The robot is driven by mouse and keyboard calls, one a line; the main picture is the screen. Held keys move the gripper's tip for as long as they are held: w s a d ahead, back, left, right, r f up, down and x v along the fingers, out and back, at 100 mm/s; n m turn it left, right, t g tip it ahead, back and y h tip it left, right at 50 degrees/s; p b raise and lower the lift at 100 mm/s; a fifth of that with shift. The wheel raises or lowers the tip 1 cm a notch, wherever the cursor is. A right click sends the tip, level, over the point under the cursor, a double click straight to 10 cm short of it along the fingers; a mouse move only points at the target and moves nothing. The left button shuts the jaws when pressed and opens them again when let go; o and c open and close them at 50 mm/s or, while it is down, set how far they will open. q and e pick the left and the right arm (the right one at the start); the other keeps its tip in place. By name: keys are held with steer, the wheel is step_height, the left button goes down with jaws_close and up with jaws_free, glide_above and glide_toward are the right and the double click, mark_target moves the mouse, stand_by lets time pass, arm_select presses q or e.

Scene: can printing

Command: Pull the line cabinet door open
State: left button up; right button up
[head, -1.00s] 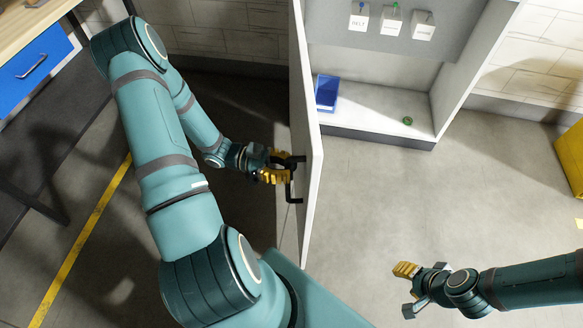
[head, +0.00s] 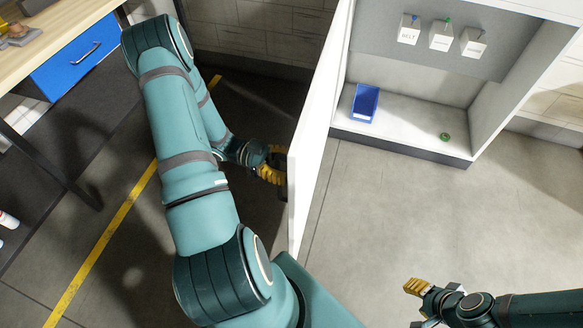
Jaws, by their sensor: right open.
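The cabinet door (head: 316,120) is a white panel standing wide open, swung out from the left side of the line cabinet (head: 398,138). The cabinet's inside is in plain view. My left gripper (head: 276,168) is on the door's outer side, close against it near the free edge. The door hides its fingertips and most of the dark handle, so I cannot tell whether it grips the handle. My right gripper (head: 414,305) is open and empty above the floor at the lower right, well away from the cabinet.
Inside the cabinet are a blue bin (head: 365,103), a green ring (head: 444,137) and three labelled switch boxes (head: 440,35). A wooden bench (head: 62,36) with a blue drawer (head: 78,58) stands at the upper left. The floor (head: 390,215) before the cabinet is clear.

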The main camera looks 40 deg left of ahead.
arm_select(q)
steer(key=v, duration=1.1)
steer(key=shift+a, duration=0.2)
stand_by(0.6)
